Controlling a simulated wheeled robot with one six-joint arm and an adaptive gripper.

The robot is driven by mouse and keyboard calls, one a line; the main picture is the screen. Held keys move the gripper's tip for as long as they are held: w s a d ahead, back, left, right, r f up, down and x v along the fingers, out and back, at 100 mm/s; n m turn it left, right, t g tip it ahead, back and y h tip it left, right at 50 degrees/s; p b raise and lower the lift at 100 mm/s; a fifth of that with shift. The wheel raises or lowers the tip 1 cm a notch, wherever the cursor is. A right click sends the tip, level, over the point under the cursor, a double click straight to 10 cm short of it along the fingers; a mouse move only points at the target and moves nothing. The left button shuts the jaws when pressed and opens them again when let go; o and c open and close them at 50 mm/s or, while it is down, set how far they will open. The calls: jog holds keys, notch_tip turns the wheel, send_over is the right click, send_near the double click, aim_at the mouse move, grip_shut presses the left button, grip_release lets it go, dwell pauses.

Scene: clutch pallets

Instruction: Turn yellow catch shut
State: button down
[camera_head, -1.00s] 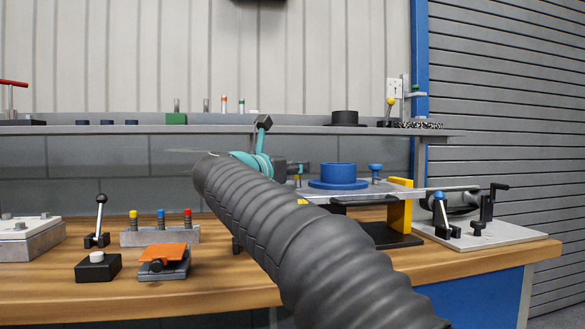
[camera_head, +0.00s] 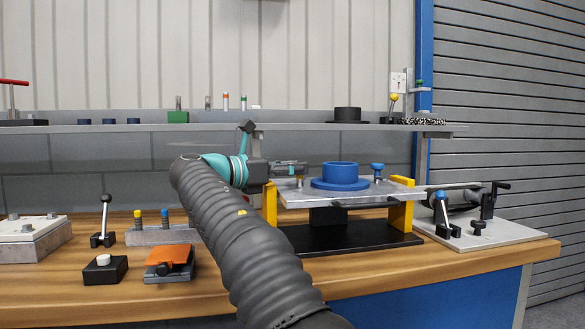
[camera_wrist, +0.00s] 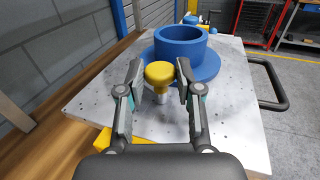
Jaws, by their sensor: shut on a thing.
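The yellow catch (camera_wrist: 159,75) is a round knob on a short metal stem, standing on the light metal plate (camera_wrist: 232,121) in the wrist view. My gripper (camera_wrist: 160,82) has one finger on each side of the knob and is shut on it. In the head view my gripper (camera_head: 303,168) reaches in from the left, level with the plate (camera_head: 295,200). Only a little of the catch shows below its fingertips there. I cannot tell the exact turn angle of the catch.
A blue flanged ring (camera_head: 341,175) sits on the plate, close behind the catch. A blue catch (camera_head: 377,169) stands right of it. Yellow supports (camera_head: 400,216) carry the plate over a black base (camera_head: 345,238). A shelf (camera_head: 300,128) runs above.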

jog(key=shift+w+m+g+h, duration=0.1)
jog(key=shift+m+g+h, duration=0.25)
jog(key=shift+g, duration=0.25)
jog(key=c, duration=0.8)
grip_release()
jog(key=shift+v, duration=3.8)
